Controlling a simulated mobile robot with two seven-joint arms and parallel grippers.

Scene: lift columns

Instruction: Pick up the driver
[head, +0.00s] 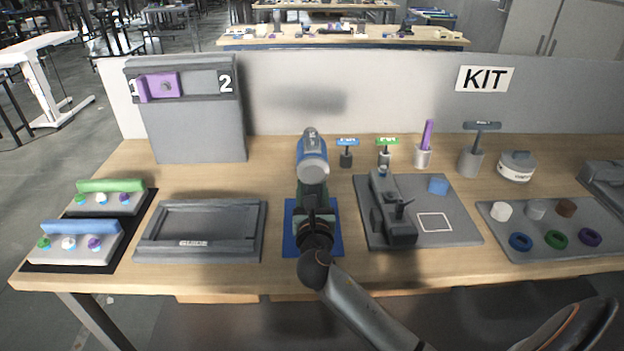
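The driver (312,160) has a grey and blue body above a dark handle, and appears upright over a blue mat (330,240) at the middle of the wooden table. My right arm comes in from the lower right. My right gripper (314,215) is at the lower part of the driver, in front of its handle. Its fingers and the driver's lower end are largely hidden by the wrist, so I cannot tell whether it is shut on the handle or whether the driver touches the mat. My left gripper is not in view.
Left of the mat lies a grey GUIDE tray (200,258). Right of it is a grey board (450,225) with a dark clamp-like fixture (398,228). Handled tools in holders, including a blue one (346,143), stand behind. A grey panel (200,130) stands back left.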

